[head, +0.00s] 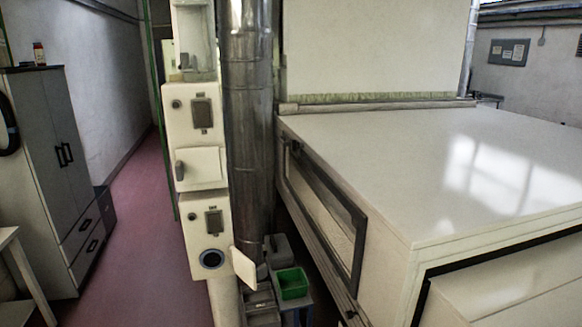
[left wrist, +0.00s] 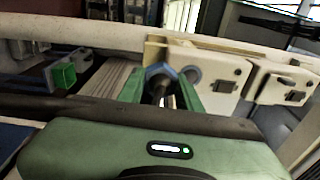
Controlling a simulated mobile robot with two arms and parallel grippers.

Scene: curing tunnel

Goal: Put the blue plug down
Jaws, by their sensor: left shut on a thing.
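In the left wrist view my left gripper (left wrist: 164,94) has two green fingers. It is shut on the blue plug (left wrist: 158,71), of which a blue rim and dark middle show between the fingers. Just right of the plug, a round blue-rimmed socket (left wrist: 191,74) shows on a white box, partly behind a finger. I cannot tell whether plug and socket touch. In the head view the blue-rimmed socket (head: 211,259) is low on the white box (head: 207,232). Neither gripper shows in the head view.
A green bin (head: 291,283) stands with grey boxes at the foot of a metal duct (head: 249,130). A large white tunnel housing (head: 430,170) fills the right. A grey cabinet (head: 45,130) stands left. The reddish floor (head: 135,220) between cabinet and boxes is clear.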

